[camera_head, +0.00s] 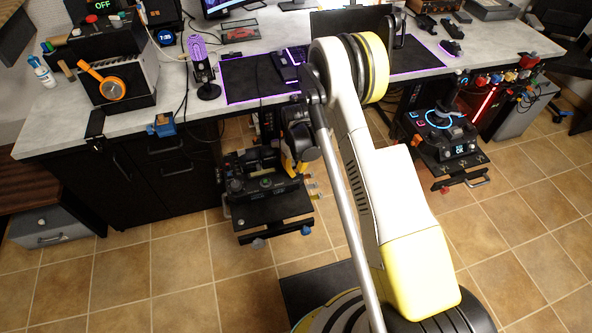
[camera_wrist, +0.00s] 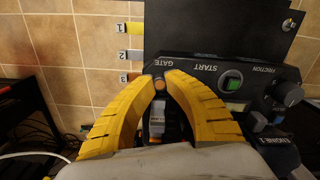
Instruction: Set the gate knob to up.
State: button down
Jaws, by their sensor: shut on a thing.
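The gate knob (camera_wrist: 159,84) shows in the wrist view as a small round orange-brown tip just below the GATE label. It sits on a dark control panel (camera_wrist: 205,73), whose lettering appears upside down. My gripper (camera_wrist: 160,80) has its two yellow fingers closed around the knob, one on each side. The fingers hide most of the knob, and I cannot tell its setting. In the head view my gripper (camera_head: 297,152) is partly hidden behind my arm, at the dark control unit (camera_head: 270,212) below the desk.
On the same panel, a green START button (camera_wrist: 231,83) and a FRICTION knob (camera_wrist: 293,95) lie to the right. Numbered tabs (camera_wrist: 130,55) stick out at the left edge. The desk (camera_head: 190,125) overhangs the unit in the head view. The tiled floor in front is mostly clear.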

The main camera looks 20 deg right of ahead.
aim_at(296, 171)
jog(key=shift+r+p, duration=0.3)
jog(key=shift+r, duration=0.65)
jog(key=c, duration=1.3)
grip_release()
notch_tip(296, 171, up, 12)
